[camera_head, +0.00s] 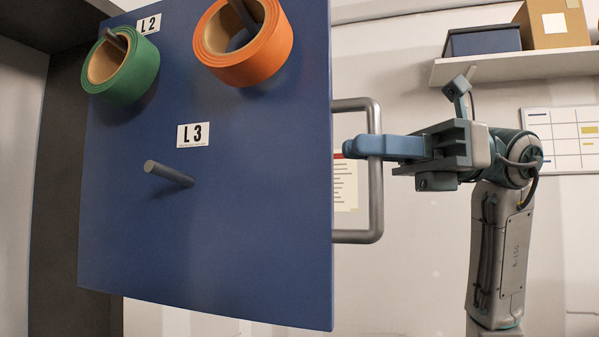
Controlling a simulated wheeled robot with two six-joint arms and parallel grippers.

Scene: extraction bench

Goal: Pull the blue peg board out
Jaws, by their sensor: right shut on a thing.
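The blue peg board (255,200) fills the left and middle of the head view, standing upright and partly out of a dark cabinet. A grey metal handle (376,205) is fixed at its right edge. My right gripper (362,147) is shut on the vertical bar of this handle, coming from the right. My left gripper is not in view.
A green tape roll (139,82) and an orange tape roll (270,62) hang on pegs. A bare peg (168,173) sticks out below the L3 label (193,135). The dark cabinet (57,190) stands at left. A shelf (520,66) with boxes is at upper right.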

